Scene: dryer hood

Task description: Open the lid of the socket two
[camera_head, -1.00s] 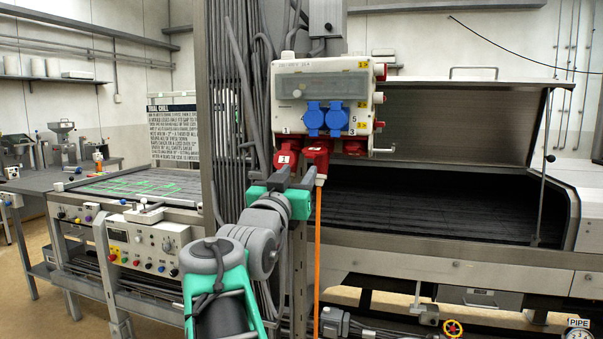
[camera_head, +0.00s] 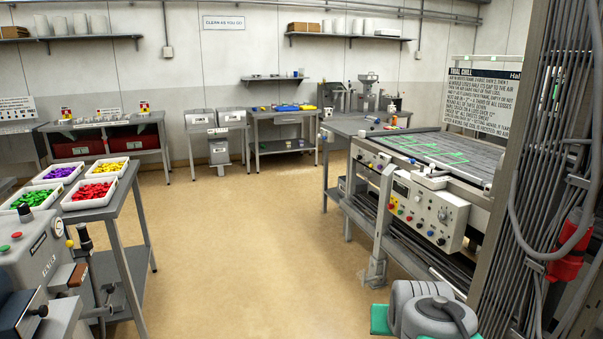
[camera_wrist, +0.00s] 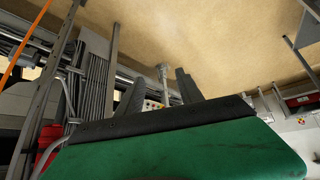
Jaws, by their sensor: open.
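In the head view, the socket box with its numbered sockets is out of frame. Only a red part (camera_head: 566,264), which looks like a red socket, shows at the right edge, partly behind grey cables; I cannot read a number on it. In the wrist view, my gripper (camera_wrist: 160,77) is open, with two dark fingers apart and nothing seen between them. A red part (camera_wrist: 46,152) lies at the lower left of that view, left of the gripper and apart from it. Whether it is socket two, and how its lid stands, I cannot tell.
Cables and a grey post (camera_head: 535,150) stand at the right. Left of them is a control box (camera_head: 425,212) under a bench with a dark grid top. Trays of coloured pieces (camera_head: 95,190) sit on a table at the left. The floor (camera_head: 240,240) between is clear.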

